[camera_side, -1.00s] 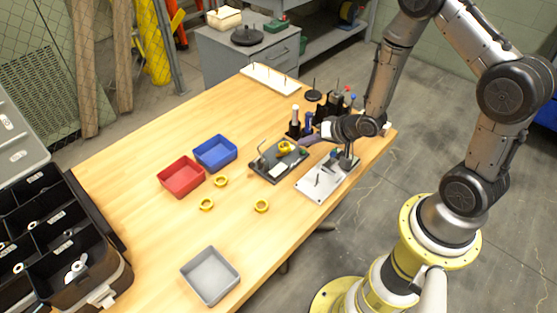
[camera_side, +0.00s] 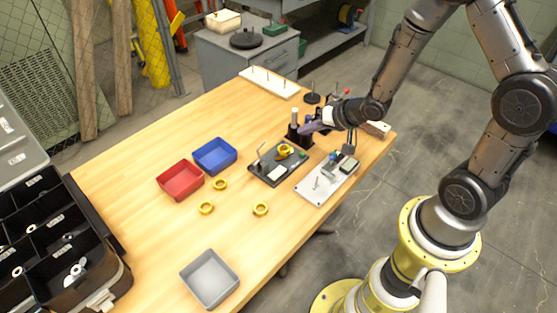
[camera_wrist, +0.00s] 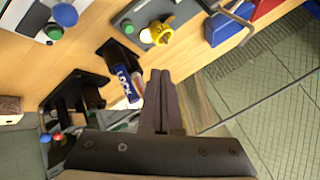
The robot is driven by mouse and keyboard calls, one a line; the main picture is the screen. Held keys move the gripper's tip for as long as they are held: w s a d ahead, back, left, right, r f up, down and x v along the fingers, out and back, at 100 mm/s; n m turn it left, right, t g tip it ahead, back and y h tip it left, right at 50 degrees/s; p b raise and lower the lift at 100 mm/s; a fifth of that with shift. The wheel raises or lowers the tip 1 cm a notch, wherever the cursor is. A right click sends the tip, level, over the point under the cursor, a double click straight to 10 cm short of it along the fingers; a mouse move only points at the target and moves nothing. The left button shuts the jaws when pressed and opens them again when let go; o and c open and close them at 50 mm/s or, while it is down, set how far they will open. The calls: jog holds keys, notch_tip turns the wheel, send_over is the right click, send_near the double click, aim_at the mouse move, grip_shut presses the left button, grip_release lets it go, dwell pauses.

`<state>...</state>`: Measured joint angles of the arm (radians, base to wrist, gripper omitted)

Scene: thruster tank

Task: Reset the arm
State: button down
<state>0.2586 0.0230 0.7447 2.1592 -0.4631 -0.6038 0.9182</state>
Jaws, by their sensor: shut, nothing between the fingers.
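My gripper (camera_side: 310,129) is over the back right part of the wooden table, above the tool holders. In the wrist view its two dark fingers (camera_wrist: 161,98) are together with nothing between them. A bottle with a blue and white label (camera_wrist: 128,86) stands beside the fingers in the wrist view, apart from them as far as I can tell. A dark fixture board (camera_side: 279,163) with a yellow ring (camera_side: 285,151) lies in front of the gripper. A white fixture plate (camera_side: 327,180) lies to its right.
A red bin (camera_side: 180,181), a blue bin (camera_side: 215,156) and a grey bin (camera_side: 210,279) stand on the table (camera_side: 130,170). Several yellow rings lie loose, one at the front (camera_side: 260,209). A pegged white board (camera_side: 269,83) is at the back.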

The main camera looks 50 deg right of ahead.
notch_tip(320, 180, up, 16)
jog(key=w+a+n+t, duration=0.1)
jog(key=w+a+t, duration=0.1)
jog(key=t, duration=0.1)
jog(key=s+r+n+h, duration=0.2)
jog(key=s+r, duration=0.6)
jog(key=r, duration=0.2)
jog(key=s+a+f+n+g, duration=0.1)
jog(key=s+f+n+g, duration=0.1)
jog(key=s, duration=0.6)
jog(key=s+a+f+n+g+y, duration=0.1)
jog(key=s+f+n+g, duration=0.1)
jog(key=s, duration=0.7)
jog(key=f+g, duration=0.1)
jog(key=g, duration=0.1)
jog(key=shift+a+f+n+g, duration=0.25)
jog(key=shift+a+n+g, duration=0.05)
jog(key=shift+n, duration=0.1)
